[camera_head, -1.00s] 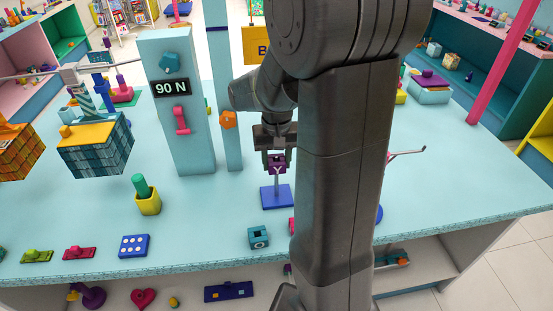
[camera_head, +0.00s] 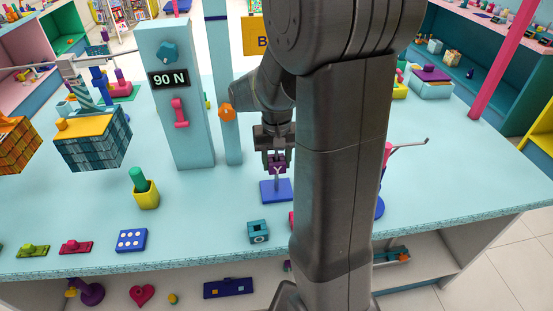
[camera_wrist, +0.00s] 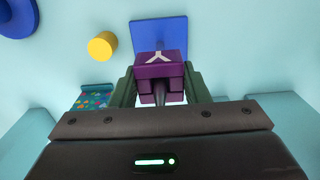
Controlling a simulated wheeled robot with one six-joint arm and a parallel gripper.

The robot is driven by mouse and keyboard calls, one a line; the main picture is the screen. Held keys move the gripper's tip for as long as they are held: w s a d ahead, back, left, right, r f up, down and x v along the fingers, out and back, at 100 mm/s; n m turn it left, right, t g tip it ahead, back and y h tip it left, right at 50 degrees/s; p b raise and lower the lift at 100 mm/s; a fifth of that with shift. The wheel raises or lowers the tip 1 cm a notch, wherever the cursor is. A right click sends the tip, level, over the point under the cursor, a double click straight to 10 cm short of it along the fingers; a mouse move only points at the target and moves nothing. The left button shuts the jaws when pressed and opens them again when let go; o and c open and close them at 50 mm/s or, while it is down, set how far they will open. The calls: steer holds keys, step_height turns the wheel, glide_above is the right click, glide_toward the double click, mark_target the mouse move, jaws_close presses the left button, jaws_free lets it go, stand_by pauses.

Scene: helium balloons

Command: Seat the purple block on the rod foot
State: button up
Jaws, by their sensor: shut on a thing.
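The purple block (camera_head: 277,166) is between the fingers of my gripper (camera_head: 275,160), which is shut on it. In the wrist view the purple block (camera_wrist: 159,70) bears a pale Y-shaped mark and sits between my two dark green fingers. The rod foot is a blue square plate (camera_head: 276,191) on the table with a thin upright rod. In the wrist view its plate (camera_wrist: 158,33) shows just beyond the block. The block is above the plate, at the upper part of the rod.
A teal block with a hole (camera_head: 258,231) stands in front of the plate. A yellow cup with a green peg (camera_head: 145,195) and a blue dotted tile (camera_head: 132,241) are to the left. A light-blue post (camera_head: 180,100) reads 90 N. My arm hides the table to the right.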

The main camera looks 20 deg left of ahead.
steer(key=shift+f+b, duration=0.75)
steer(key=shift+f, duration=0.35)
steer(key=o, duration=1.1)
step_height(320, 180, up, 14)
steer(key=shift+f, duration=0.1)
step_height(320, 180, down, 14)
steer(key=shift+r, duration=0.15)
steer(key=shift+r+p, duration=0.4)
steer(key=shift+r, duration=0.05)
